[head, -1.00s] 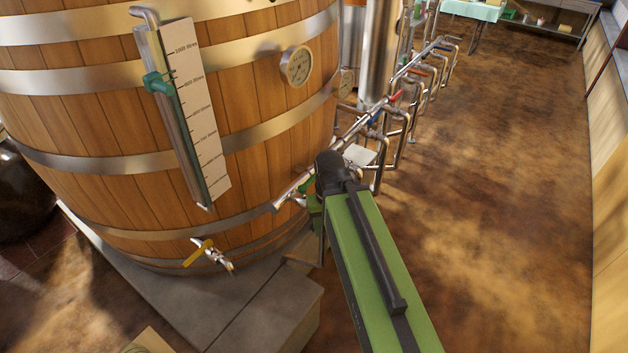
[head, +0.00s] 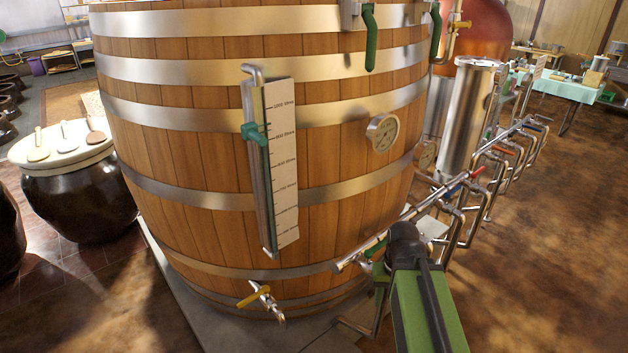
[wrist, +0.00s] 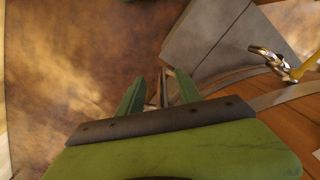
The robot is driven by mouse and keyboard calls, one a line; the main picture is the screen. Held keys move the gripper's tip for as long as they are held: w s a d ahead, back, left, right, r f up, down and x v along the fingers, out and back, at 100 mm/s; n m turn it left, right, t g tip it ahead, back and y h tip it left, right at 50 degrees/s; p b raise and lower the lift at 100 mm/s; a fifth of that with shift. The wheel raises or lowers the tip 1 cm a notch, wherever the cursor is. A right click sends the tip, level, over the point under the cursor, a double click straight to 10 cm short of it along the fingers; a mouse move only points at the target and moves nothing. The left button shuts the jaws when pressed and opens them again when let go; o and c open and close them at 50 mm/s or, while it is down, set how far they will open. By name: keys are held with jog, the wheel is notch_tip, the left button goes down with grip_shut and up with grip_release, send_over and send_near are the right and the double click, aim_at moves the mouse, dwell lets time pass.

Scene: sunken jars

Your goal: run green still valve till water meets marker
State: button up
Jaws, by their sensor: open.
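The large wooden vat (head: 225,150) carries a sight tube (head: 262,195) beside a white litre scale (head: 284,165). A green marker (head: 254,132) is clamped on the tube's upper part. I cannot make out the water level. A green valve handle (head: 376,247) sits near the low end of the sloping steel pipe, just behind my arm. My gripper (wrist: 160,88) has its two green fingers apart in the wrist view, with thin metal parts showing between or beyond them. In the head view my arm's end largely hides the gripper; contact with the handle cannot be told.
A yellow-handled tap (head: 262,298) juts from the vat's lower front. Steel pipes with coloured handles (head: 478,171) run to the back right. More green handles (head: 370,40) hang at the vat's top. A lidded dark jar (head: 80,205) stands left. The right floor is clear.

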aim_at(383, 241)
jog(key=shift+o, duration=0.5)
jog(key=w+r+m+p, duration=0.1)
jog(key=w, duration=0.2)
jog(key=w+r+m+p, duration=0.1)
jog(key=w+r+p, duration=0.1)
jog(key=w, duration=0.1)
jog(key=w+r+m+p, duration=0.1)
jog(key=w, duration=0.2)
jog(key=shift+w+d+r+p, duration=0.1)
jog(key=shift+w+r+p, duration=0.1)
jog(key=shift+r+p, duration=0.15)
jog(key=w+r+m+p, duration=0.1)
jog(key=w+m, duration=0.1)
jog(key=w, duration=0.2)
jog(key=w+r+m+p, duration=0.1)
jog(key=w+m, duration=0.1)
jog(key=w, duration=0.2)
jog(key=w+r+m+p, duration=0.2)
jog(key=w, duration=0.2)
jog(key=shift+d, duration=0.3)
notch_tip(383, 241, down, 8)
jog(key=b, duration=0.8)
jog(key=shift+f, duration=0.2)
jog(key=shift+r, duration=0.45)
jog(key=shift+c, duration=1.2)
jog(key=shift+p, duration=0.3)
grip_shut()
